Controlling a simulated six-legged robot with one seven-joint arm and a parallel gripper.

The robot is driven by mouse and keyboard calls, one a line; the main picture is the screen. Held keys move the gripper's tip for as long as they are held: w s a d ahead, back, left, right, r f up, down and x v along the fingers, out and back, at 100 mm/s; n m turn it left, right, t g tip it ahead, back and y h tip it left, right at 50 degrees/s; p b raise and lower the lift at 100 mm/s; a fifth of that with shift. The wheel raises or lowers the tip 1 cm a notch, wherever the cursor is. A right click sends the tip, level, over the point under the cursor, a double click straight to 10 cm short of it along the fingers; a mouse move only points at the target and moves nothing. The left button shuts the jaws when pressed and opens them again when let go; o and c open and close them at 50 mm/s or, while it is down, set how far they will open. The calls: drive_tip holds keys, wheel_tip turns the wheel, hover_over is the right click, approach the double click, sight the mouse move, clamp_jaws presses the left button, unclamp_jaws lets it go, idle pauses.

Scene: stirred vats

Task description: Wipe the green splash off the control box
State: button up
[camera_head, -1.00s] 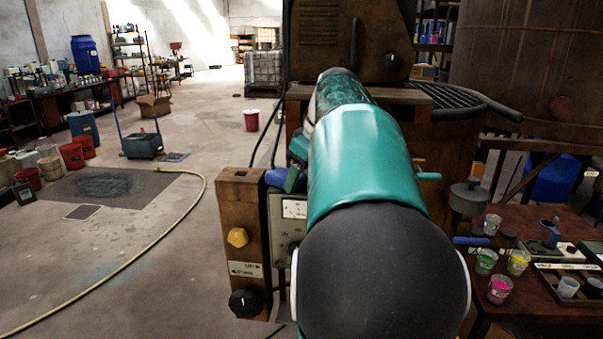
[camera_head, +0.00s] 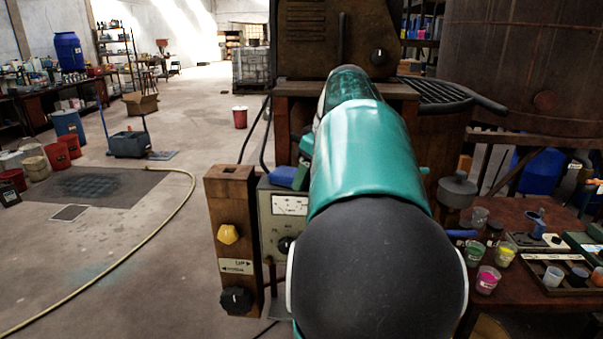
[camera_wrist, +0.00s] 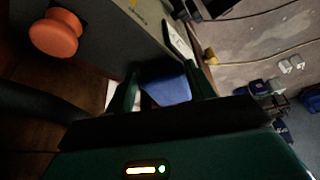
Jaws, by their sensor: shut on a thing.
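The control box (camera_head: 268,225) is grey with a white meter and a dark knob, left of my arm in the head view. My arm covers its right part. A blue block, perhaps a sponge (camera_head: 284,177), shows at the box's top edge. In the wrist view my gripper (camera_wrist: 162,70) has its dark green fingers shut on the blue block (camera_wrist: 168,88). A grey panel (camera_wrist: 148,28), apparently the box, lies close beyond the fingertips; I cannot tell if the block touches it. I cannot make out the green splash in either view.
A wooden post (camera_head: 232,192) with yellow and black knobs stands left of the box. An orange knob (camera_wrist: 55,32) is close at left in the wrist view. A table (camera_head: 545,305) with several cups is at right. A yellow hose (camera_head: 150,236) crosses open floor at left.

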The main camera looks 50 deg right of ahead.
drive_tip(key=shift+s+d+f, duration=0.15)
drive_tip(key=shift+s+d, duration=0.5)
drive_tip(key=shift+s, duration=0.05)
drive_tip(key=shift+s+d+f, duration=0.1)
drive_tip(key=shift+s+d, duration=0.85)
drive_tip(key=shift+s, duration=0.2)
drive_tip(key=shift+s+d, duration=0.25)
drive_tip(key=shift+s, duration=0.25)
drive_tip(key=shift+r, duration=0.1)
drive_tip(key=shift+w+a, duration=0.1)
drive_tip(key=shift+w, duration=0.05)
